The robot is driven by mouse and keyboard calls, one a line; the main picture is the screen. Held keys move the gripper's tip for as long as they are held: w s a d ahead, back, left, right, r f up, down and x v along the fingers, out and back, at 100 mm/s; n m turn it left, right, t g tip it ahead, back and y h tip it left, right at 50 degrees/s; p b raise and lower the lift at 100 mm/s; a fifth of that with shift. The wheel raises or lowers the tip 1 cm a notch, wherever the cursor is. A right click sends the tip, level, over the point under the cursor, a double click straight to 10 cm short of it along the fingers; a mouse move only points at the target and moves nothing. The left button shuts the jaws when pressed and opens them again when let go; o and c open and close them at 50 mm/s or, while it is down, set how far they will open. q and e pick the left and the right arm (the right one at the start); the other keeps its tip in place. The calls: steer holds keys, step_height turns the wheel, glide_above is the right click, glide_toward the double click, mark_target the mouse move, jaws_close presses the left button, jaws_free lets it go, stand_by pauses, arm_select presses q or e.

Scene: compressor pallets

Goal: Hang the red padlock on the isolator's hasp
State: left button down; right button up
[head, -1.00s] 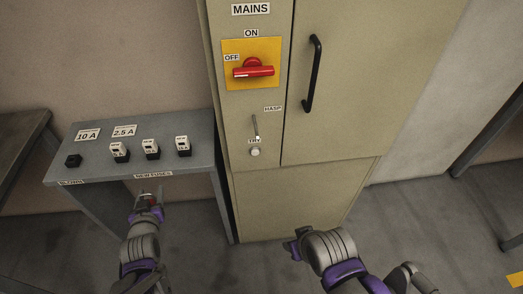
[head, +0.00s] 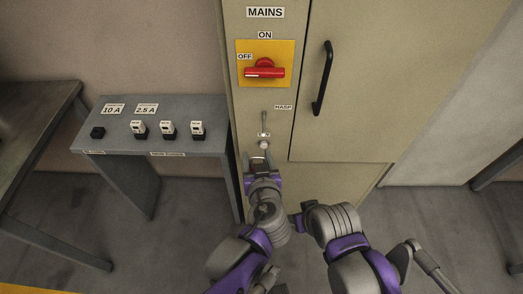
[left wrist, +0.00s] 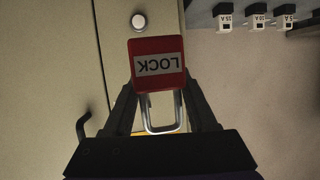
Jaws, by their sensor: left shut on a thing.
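The red padlock (left wrist: 158,62) shows in the left wrist view, its LOCK label upside down and its silver shackle closest to my gripper's palm. My left gripper (head: 262,162) is shut on it, a finger at each side. In the head view this gripper is just below the white TRY button (head: 263,144), and the padlock is hard to make out there. The hasp (head: 264,121) is a thin metal piece on the cabinet, below the isolator's red handle (head: 264,69). My right gripper (head: 296,222) is low right of the left one; its jaws cannot be made out.
The grey cabinet (head: 352,135) has a black door handle (head: 323,78) right of the hasp. A grey bench (head: 125,125) with several fuses stands to the left. A darker table (head: 35,105) is at the far left. Bare floor shows between them.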

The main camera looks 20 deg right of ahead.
arm_select(q)
steer(key=shift+w+d+b, duration=0.4)
steer(key=shift+w+d, duration=0.25)
steer(key=shift+w, duration=0.8)
steer(key=shift+w+d+b, duration=0.35)
steer(key=shift+w+d, duration=0.25)
steer(key=shift+w, duration=0.9)
steer(key=shift+w+d+b, duration=0.4)
steer(key=shift+w+d, duration=0.25)
steer(key=shift+w, duration=0.8)
steer(key=shift+c, duration=0.6)
jaws_free()
steer(key=v, duration=1)
steer(key=shift+s+r+p, duration=0.2)
steer(key=shift+s+p, duration=0.15)
steer(key=shift+a, duration=0.1)
